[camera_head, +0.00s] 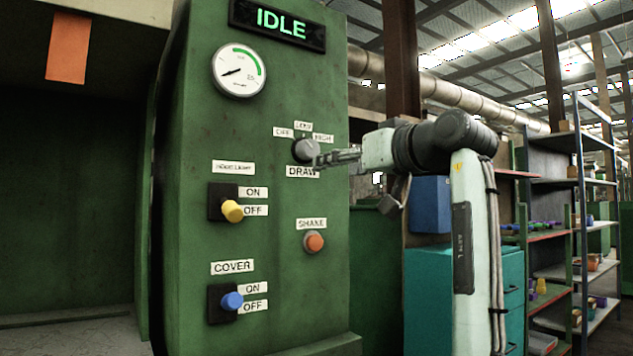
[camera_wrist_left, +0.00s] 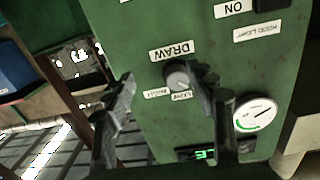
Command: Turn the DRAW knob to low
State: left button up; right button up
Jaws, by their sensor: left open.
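The grey round DRAW knob (camera_head: 304,150) is on the green panel, with OFF, LOW and HIGH labels above it and the DRAW label (camera_head: 302,172) below. Its pointer direction is too small to tell. My left gripper (camera_head: 322,160) is at the knob's right side, its fingers partly overlapping the knob's edge. In the left wrist view, which is turned over, the knob (camera_wrist_left: 178,76) shows between the open fingers of the gripper (camera_wrist_left: 165,85), close to the right-hand finger. Whether that finger touches it I cannot tell. My right gripper is not in view.
A yellow hood light switch (camera_head: 232,211), a blue COVER switch (camera_head: 232,301) and an orange SHAKE button (camera_head: 314,242) share the panel. Above are a gauge (camera_head: 239,71) and a display (camera_head: 278,24) reading IDLE. Teal drawers (camera_head: 428,300) and shelves stand at right.

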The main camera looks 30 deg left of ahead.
aim_at(312, 149)
pick_arm(q)
jog(key=shift+n+g+y, duration=0.3)
jog(key=shift+n, duration=0.3)
jog(key=a+r, duration=0.1)
jog(key=a, duration=0.1)
jog(key=a+r, duration=0.2)
jog(key=a, duration=0.1)
jog(key=shift+w+a+r, duration=0.25)
jog(key=shift+a+r, duration=0.1)
jog(key=shift+r, duration=0.05)
jog(key=shift+w+a, duration=0.3)
jog(key=shift+a, duration=0.35)
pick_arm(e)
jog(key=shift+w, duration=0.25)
